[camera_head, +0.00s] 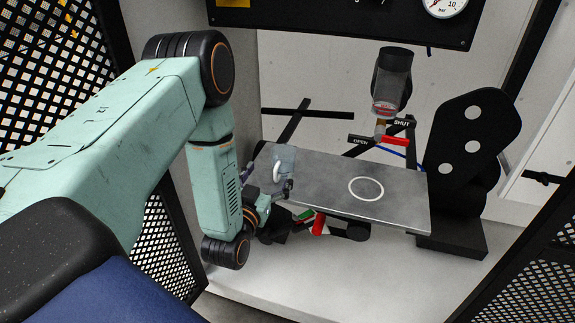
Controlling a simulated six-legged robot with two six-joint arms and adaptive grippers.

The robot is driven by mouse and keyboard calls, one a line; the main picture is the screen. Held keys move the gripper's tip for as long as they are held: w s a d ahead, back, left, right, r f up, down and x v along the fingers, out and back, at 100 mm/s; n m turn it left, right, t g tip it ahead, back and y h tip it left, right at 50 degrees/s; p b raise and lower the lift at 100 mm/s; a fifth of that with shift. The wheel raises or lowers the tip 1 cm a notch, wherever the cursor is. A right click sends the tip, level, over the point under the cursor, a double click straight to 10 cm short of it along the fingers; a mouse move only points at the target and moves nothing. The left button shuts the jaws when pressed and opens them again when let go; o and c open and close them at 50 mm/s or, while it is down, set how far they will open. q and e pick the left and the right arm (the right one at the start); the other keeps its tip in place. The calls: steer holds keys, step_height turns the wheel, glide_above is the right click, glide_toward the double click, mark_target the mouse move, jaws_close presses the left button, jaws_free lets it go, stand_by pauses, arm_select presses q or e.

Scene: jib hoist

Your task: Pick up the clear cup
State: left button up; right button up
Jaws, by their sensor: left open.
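The clear cup (287,160) stands at the left end of a grey metal shelf, with a pale curved handle on its left side. My left arm comes in from the left and bends down to my left gripper (272,198). The gripper is open, close to the front of the cup and low beside it. Its fingers partly cover the cup's lower part, and I cannot tell whether they touch it. My right gripper is not in view.
The grey shelf (400,208) has a white ring mark (366,188) and is otherwise clear. Above it hangs a clear-bodied filter unit (386,90) with a valve and red lever (395,141). Red and green parts (318,224) sit below the shelf's front edge. Black mesh panels flank both sides.

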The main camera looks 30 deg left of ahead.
mark_target(282, 161)
arm_select(q)
steer(key=shift+w+r, duration=0.2)
steer(key=shift+w, duration=0.35)
steer(key=b+x, duration=0.1)
steer(key=x, duration=0.1)
steer(key=b+x, duration=0.1)
steer(key=x, duration=0.1)
steer(key=f+b+x, duration=0.1)
steer(key=x, duration=0.1)
steer(key=shift+w+d, duration=0.1)
steer(key=shift+d, duration=0.25)
steer(key=shift+w+a+f, duration=0.1)
steer(key=shift+w, duration=0.15)
steer(key=shift+c, duration=0.2)
steer(key=c, duration=1.1)
